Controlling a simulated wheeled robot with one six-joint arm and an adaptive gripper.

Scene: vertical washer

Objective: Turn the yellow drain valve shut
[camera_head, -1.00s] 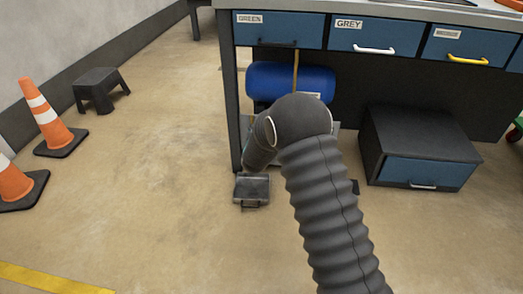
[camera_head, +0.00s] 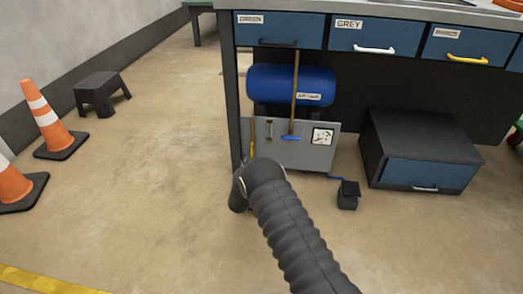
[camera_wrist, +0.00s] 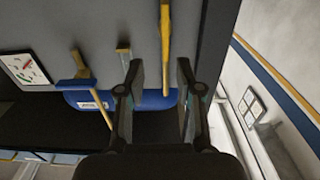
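The yellow valve handle (camera_head: 252,133) stands upright at the left end of a grey panel (camera_head: 308,154) under the workbench. In the wrist view, the long yellow handle (camera_wrist: 165,45) runs down from the top, and its lower end shows in the gap between my fingers. My gripper (camera_wrist: 159,75) is open and empty, with one finger on each side of that end. I cannot tell how far it is from the handle or whether it touches. In the head view my arm hides the gripper.
A blue tank (camera_head: 290,85) lies above. A black pedal (camera_head: 348,195) and drawer box (camera_head: 420,150) stand right.

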